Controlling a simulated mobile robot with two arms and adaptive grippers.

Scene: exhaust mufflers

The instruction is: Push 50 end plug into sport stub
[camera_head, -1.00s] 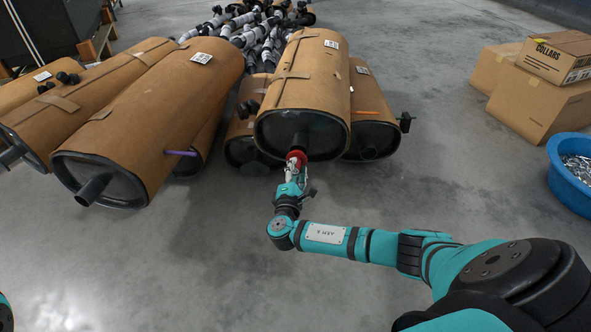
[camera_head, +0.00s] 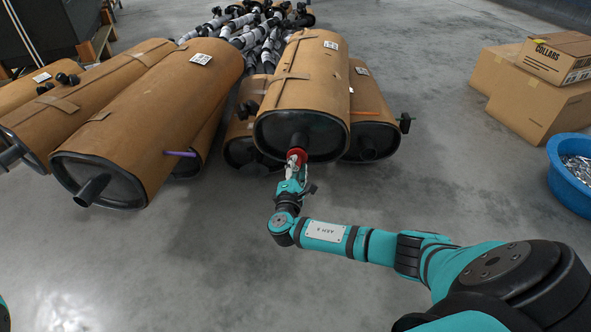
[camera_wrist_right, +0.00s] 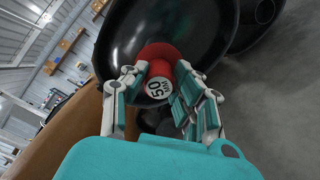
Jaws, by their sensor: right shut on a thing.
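The red end plug (camera_head: 296,154) is at the mouth of the stub (camera_head: 299,141) on the near end of the top muffler (camera_head: 303,100). In the right wrist view the plug (camera_wrist_right: 159,82) shows a white face marked 50, and the black muffler end (camera_wrist_right: 150,40) is behind it. My right gripper (camera_head: 294,168) is shut on the plug, with a finger on either side of it. The plug covers the stub's mouth in the wrist view, so how deep it sits cannot be told. My left gripper is out of view.
Other wrapped mufflers lie below and to the left, one with an open stub (camera_head: 90,190). A purple marker (camera_head: 180,154) and an orange one (camera_head: 367,113) stick out. Cartons (camera_head: 545,85) and a blue tub (camera_head: 572,175) stand right. The front floor is clear.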

